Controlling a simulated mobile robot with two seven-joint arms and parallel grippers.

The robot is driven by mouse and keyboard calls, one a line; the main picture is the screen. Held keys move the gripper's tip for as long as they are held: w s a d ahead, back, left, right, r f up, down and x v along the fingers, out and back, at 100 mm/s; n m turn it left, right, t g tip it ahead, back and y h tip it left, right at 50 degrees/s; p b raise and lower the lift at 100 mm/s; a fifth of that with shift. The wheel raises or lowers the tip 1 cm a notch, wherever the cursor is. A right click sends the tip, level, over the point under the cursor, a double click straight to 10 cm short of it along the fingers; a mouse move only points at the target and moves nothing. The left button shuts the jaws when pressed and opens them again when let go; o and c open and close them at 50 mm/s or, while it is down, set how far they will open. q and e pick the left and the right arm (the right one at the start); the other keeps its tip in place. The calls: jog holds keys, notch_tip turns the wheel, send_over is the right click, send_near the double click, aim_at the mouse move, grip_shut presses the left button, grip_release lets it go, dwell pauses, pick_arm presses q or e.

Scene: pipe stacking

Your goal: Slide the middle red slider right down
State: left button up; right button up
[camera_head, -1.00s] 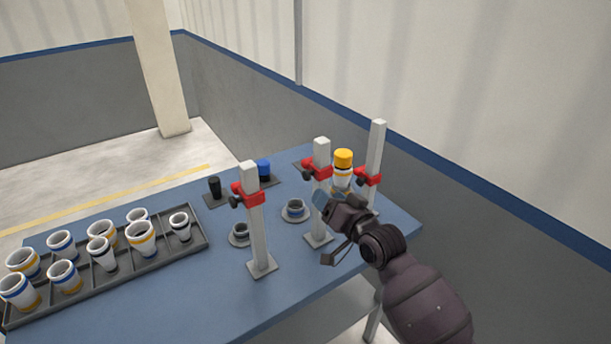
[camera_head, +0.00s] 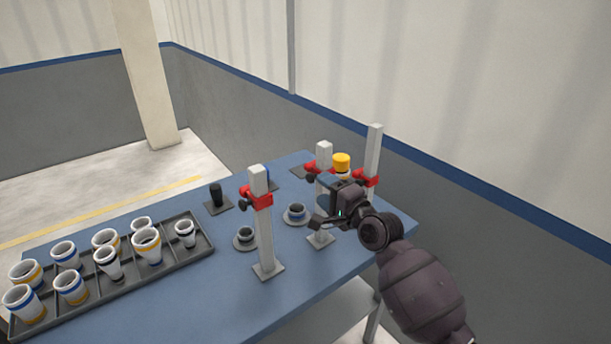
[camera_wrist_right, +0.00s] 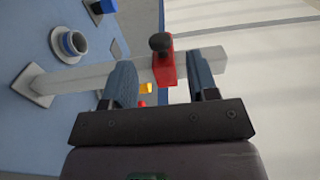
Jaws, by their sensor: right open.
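The middle red slider (camera_head: 312,168) sits near the top of the middle white post (camera_head: 323,152). In the right wrist view the slider (camera_wrist_right: 166,68) shows its black knob (camera_wrist_right: 160,42) and the post (camera_wrist_right: 80,77) lies across the picture. My right gripper (camera_head: 318,200) is at the middle post, partly hiding it. In the right wrist view its open fingers (camera_wrist_right: 162,80) are spaced along the post, one on each side of the slider, with gaps between. My left gripper is not in view.
A grey tray (camera_head: 112,298) holds several cups.

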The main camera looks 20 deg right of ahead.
aim_at(307, 176)
jog(key=x, duration=0.8)
jog(key=shift+f+b, duration=0.1)
jog(key=shift+b, duration=0.2)
